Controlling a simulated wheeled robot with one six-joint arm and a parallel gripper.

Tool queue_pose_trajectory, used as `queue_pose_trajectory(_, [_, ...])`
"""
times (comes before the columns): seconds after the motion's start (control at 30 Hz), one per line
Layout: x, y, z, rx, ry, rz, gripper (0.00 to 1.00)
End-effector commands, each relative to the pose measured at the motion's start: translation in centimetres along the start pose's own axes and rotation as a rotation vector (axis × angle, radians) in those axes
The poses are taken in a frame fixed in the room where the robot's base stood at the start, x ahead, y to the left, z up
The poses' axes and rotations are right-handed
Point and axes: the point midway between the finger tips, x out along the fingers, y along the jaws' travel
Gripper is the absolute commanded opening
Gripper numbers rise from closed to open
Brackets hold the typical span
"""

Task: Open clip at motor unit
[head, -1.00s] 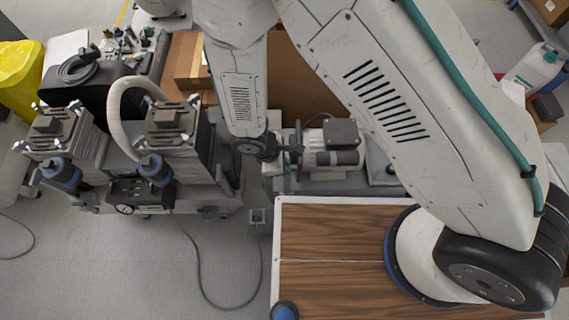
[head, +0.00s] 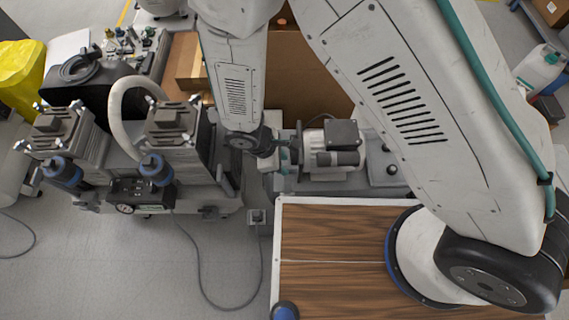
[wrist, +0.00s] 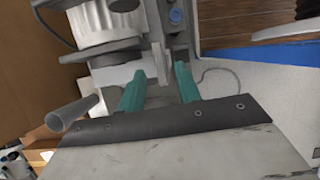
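The motor unit (head: 322,160) lies on a grey base behind the wooden top, with a dark box on its upper side. It also shows at the upper left of the wrist view (wrist: 98,28). My gripper (head: 287,157) is at the left end of the motor unit in the head view. In the wrist view its two teal fingers (wrist: 160,75) are apart. A light grey upright piece (wrist: 158,55), possibly the clip, stands between and just beyond the fingertips. I cannot tell whether the fingers touch it. The clip is too small to make out in the head view.
Two finned compressor heads (head: 172,125) with blue-capped parts stand at left, joined by a pale hose (head: 122,105). A wooden top (head: 330,235) lies in front. Cardboard (head: 305,75) stands behind the motor. A cable (head: 200,275) runs over the open floor.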

Motion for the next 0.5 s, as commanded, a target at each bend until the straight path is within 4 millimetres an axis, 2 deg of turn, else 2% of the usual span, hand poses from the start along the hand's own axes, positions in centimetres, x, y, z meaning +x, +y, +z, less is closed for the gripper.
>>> queue_pose_trajectory(0.1, [-2.2, 0.1, -0.1, 0.000, 0.004, 0.003, 0.34])
queue_pose_trajectory(0.23, [-4.0, 0.0, -0.1, 0.000, 0.003, 0.003, 0.34])
queue_pose_trajectory(0.5, [-4.9, 0.0, 0.0, -0.001, 0.000, 0.000, 0.34])
